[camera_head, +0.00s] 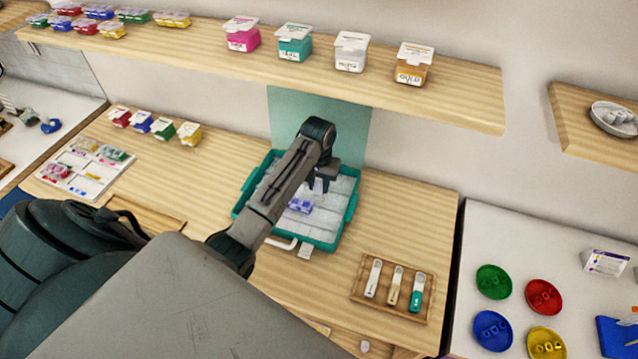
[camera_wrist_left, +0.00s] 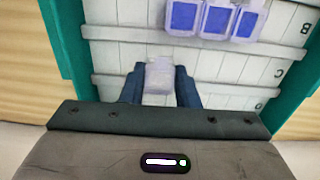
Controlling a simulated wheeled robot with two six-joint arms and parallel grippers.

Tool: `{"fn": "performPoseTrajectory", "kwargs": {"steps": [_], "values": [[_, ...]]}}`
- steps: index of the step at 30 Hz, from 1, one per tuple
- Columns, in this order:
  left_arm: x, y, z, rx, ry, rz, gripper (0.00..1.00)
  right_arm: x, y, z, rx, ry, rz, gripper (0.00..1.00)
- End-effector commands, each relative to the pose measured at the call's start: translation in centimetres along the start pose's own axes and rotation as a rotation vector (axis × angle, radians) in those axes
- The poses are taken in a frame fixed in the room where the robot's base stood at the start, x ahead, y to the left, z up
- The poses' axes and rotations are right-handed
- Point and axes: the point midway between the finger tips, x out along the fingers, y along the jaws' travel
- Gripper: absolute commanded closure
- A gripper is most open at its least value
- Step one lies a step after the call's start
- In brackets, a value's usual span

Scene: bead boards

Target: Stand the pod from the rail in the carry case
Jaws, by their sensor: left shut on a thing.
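My left gripper (camera_head: 322,185) is over the carry case (camera_head: 350,208), a teal-rimmed tray with pale slatted rows. In the left wrist view the gripper (camera_wrist_left: 158,88) is shut on a small whitish, translucent pod (camera_wrist_left: 158,76), held between two dark fingers. I cannot tell whether the pod touches the slats below it. Several blue-and-clear pods (camera_wrist_left: 214,18) stand side by side in a row of the case, ahead and right of the held pod; they show purple-blue in the head view (camera_head: 300,205). The rail cannot be made out for certain. My right gripper is not in view.
A wooden tray with three labelled tools (camera_head: 396,286) lies right of the case. Small coloured boxes (camera_head: 153,124) and a white bead tray (camera_head: 85,166) stand left. A shelf with lidded tubs (camera_head: 295,42) overhangs the back. Coloured dishes (camera_head: 493,281) lie on the right table.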

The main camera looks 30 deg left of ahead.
Motion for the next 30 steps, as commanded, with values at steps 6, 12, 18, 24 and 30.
{"fn": "performPoseTrajectory", "kwargs": {"steps": [6, 12, 18, 24, 30], "values": [[1.4, 0.0, -0.3, 0.000, -0.001, 0.000, 0.97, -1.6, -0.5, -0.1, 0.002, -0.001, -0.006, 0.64], [1.6, 0.0, -0.3, 0.000, 0.000, 0.000, 0.97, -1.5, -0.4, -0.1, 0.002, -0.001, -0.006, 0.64], [1.9, 0.0, -0.3, 0.000, 0.001, 0.000, 0.66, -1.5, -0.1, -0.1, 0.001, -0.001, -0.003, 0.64], [1.9, 0.0, -0.3, 0.000, 0.000, 0.000, 0.50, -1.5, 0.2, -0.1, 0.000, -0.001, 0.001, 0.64], [1.6, 0.0, -0.3, 0.000, 0.001, 0.000, 0.50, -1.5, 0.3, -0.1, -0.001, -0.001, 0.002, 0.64]]}}
